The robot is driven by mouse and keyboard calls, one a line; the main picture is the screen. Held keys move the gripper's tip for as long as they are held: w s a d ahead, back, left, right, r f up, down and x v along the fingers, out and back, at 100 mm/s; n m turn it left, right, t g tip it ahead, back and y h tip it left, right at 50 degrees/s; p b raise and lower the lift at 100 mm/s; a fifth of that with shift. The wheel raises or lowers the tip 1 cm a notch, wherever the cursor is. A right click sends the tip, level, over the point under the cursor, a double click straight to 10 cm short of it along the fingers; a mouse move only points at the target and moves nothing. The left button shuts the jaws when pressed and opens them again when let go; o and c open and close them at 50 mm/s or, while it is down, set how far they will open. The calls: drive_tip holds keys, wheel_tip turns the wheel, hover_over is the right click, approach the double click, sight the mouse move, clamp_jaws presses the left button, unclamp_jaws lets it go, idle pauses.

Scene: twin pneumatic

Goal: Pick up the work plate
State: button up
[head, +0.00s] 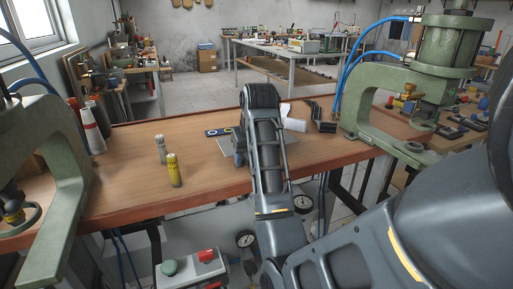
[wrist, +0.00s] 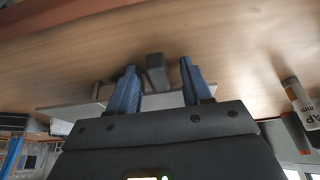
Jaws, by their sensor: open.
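The work plate, a flat grey plate (head: 225,146), lies on the wooden bench, largely hidden behind my arm in the head view. In the wrist view a pale grey plate edge (wrist: 70,112) shows behind and left of my fingers. A dark grey upright block (wrist: 156,72) stands between the two blue fingertips; I cannot tell whether it is joined to the plate. My gripper (wrist: 160,82) is open, with a finger on either side of the block and visible gaps between. In the head view my gripper is mostly hidden by my arm.
Green presses stand at left (head: 60,150) and right (head: 375,110). A dark bracket (head: 322,118) lies right of my arm.

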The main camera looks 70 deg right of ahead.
drive_tip(key=shift+c, duration=0.2)
clamp_jaws()
drive_tip(key=shift+r, duration=0.1)
